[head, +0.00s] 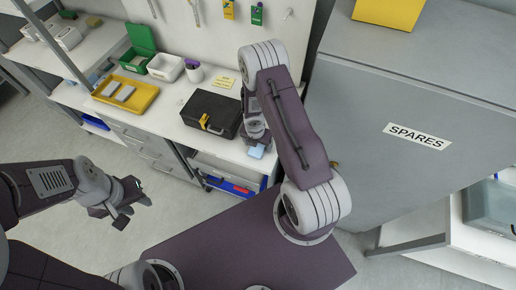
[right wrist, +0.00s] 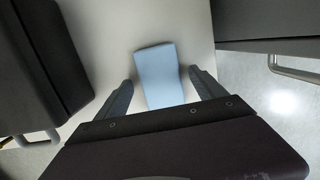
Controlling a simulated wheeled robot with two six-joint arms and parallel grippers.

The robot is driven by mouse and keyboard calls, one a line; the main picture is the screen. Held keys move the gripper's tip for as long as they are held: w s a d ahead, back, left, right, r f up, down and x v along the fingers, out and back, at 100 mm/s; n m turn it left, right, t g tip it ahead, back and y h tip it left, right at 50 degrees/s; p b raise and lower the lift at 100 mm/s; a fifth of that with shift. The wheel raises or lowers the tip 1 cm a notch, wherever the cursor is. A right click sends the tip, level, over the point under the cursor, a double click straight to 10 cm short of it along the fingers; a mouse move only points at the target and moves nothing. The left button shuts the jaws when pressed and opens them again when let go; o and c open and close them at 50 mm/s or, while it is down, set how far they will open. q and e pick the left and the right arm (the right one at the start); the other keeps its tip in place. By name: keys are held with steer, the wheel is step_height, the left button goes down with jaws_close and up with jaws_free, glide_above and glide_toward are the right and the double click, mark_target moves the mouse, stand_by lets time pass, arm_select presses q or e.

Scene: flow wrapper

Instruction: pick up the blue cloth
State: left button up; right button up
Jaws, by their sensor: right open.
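The blue cloth (head: 257,151) lies on the white bench top near its front right edge, just right of the black case. In the right wrist view the light blue cloth (right wrist: 159,76) lies between the two fingers, its near end hidden behind the gripper body. My right gripper (right wrist: 160,88) is open, with one finger on each side of the cloth and a gap to it on both sides. I cannot tell how high the fingers are above the bench. My left gripper (head: 122,210) hangs over the floor, away from the bench; its jaws are too small to judge.
A black case (head: 211,113) stands close left of the cloth. A grey SPARES cabinet (head: 400,110) rises on the right. A yellow tray (head: 126,95), a green bin (head: 140,62), a white bin (head: 165,67) and a cup (head: 194,74) stand further left. Drawers (head: 235,187) sit below the bench.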

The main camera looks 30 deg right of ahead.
mark_target(258, 146)
steer(key=shift+c, duration=0.3)
steer(key=shift+s+r, duration=0.1)
steer(key=c, duration=1.5)
step_height(258, 146, up, 10)
steer(key=p, duration=0.8)
